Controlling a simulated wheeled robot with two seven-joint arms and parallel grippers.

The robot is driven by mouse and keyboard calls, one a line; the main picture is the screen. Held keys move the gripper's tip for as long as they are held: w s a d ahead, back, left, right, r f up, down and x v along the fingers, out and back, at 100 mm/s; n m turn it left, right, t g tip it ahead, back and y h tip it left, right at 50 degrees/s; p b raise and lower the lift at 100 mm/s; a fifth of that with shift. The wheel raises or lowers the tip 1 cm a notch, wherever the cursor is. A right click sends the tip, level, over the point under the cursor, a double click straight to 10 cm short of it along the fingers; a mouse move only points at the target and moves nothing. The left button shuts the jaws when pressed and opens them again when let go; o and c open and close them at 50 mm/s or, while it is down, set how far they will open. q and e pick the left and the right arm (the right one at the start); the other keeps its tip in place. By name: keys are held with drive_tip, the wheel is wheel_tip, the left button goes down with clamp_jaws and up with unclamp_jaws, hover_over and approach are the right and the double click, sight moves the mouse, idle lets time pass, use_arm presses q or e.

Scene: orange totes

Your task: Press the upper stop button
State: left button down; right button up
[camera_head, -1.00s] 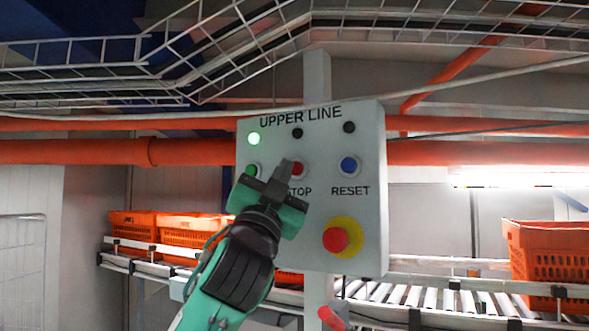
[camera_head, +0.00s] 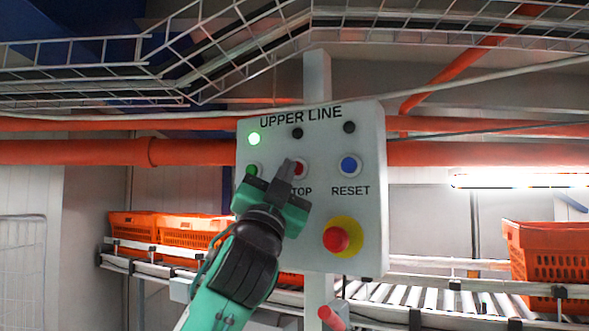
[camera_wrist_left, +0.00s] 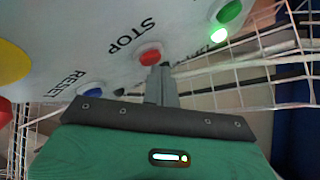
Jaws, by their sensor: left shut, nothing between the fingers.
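The grey control box (camera_head: 310,230) is labelled UPPER LINE. Its red stop button (camera_head: 301,168) is in the middle of the button row, partly hidden by my left gripper in the head view. My left gripper (camera_head: 288,166) is shut and empty, its fingertips in front of the stop button's left part. In the left wrist view the red stop button (camera_wrist_left: 150,55) shows beside the closed fingertips (camera_wrist_left: 164,66). I cannot tell whether the tips touch it. The lamp at upper left (camera_head: 254,139) glows green. My right gripper is not in view.
A green button (camera_head: 252,170) is left of stop and a blue RESET button (camera_head: 349,165) is right. A red emergency knob on a yellow ring (camera_head: 349,228) sits below. Orange totes (camera_head: 550,252) stand on roller conveyors behind. Wire cable trays run overhead.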

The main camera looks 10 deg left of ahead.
use_arm(q)
drive_tip(key=shift+w+d, duration=0.1)
drive_tip(key=shift+w, duration=0.3)
drive_tip(key=shift+s, duration=0.1)
idle(0.5)
drive_tip(key=shift+s+a, duration=0.2)
drive_tip(key=shift+s, duration=0.55)
drive_tip(key=s, duration=0.2)
drive_tip(key=s+a+b, duration=0.1)
drive_tip(key=s, duration=0.1)
drive_tip(key=shift+s+a, duration=0.1)
drive_tip(key=shift+s, duration=0.3)
drive_tip(key=shift+f, duration=0.1)
idle(0.5)
